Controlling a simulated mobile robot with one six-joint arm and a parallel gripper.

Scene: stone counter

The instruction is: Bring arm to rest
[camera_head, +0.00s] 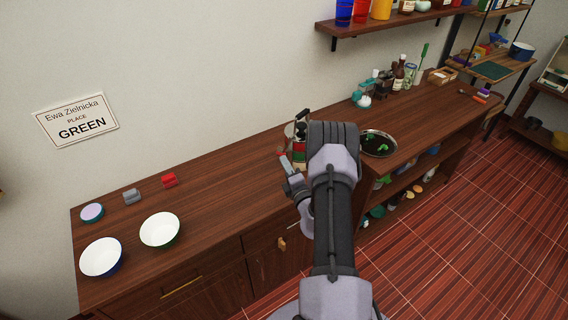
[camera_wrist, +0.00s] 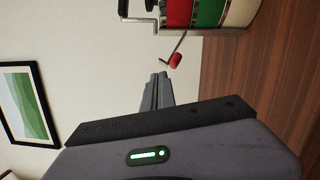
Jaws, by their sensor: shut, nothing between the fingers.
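My gripper (camera_wrist: 158,80) shows in the wrist view with its two grey fingers together and nothing between them. In the head view my arm reaches up over the counter and bends. Its end hangs above the wooden counter (camera_head: 225,172), left of the forearm. A device with red, green and cream bands (camera_wrist: 208,12) and a crank with a red knob (camera_wrist: 175,60) is just beyond the fingertips in the wrist view. They look apart from it. In the head view my arm partly hides this device (camera_head: 299,152).
A dark round pan (camera_head: 378,144) is right of my arm. A shelf (camera_head: 385,26) hangs above.

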